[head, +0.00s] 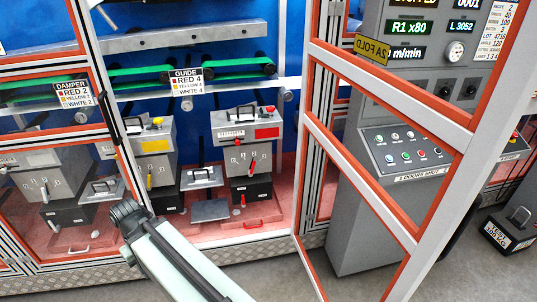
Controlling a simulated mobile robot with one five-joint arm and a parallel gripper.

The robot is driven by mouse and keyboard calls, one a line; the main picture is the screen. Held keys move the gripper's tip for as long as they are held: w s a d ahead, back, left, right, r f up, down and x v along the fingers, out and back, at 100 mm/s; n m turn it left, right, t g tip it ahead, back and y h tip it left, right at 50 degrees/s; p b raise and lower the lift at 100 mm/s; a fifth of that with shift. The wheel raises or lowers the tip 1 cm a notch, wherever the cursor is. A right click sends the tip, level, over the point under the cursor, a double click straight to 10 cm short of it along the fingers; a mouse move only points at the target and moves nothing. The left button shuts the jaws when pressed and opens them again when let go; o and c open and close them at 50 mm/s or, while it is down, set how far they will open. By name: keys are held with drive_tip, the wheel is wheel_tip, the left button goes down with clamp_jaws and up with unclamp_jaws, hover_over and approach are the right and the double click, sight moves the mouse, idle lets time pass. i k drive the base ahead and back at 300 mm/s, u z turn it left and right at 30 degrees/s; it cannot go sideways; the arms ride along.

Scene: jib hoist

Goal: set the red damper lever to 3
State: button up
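A grey unit with a red plate (267,132) stands in the open bay. It has a small red-marked lever (252,168) on its numbered front; its exact setting is too small to read. A sign headed GUIDE (187,81) hangs above this bay and reads RED 4. A sign headed DAMPER (73,94) on the left bay reads RED 2; no red lever is clear to me there. My gripper (127,210) is low in front of the bays, apart from the red-plated unit. Whether its fingers are open or shut does not show.
A unit with a yellow plate (156,146) and yellow lever stands left of the red one. A pale-plated unit (40,159) sits behind the left panel. An orange-trimmed door (385,172) stands open at the right, before a grey control cabinet (350,235). A weight block (510,231) lies far right.

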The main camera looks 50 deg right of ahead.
sight(250, 171)
drive_tip(key=z, duration=1.25)
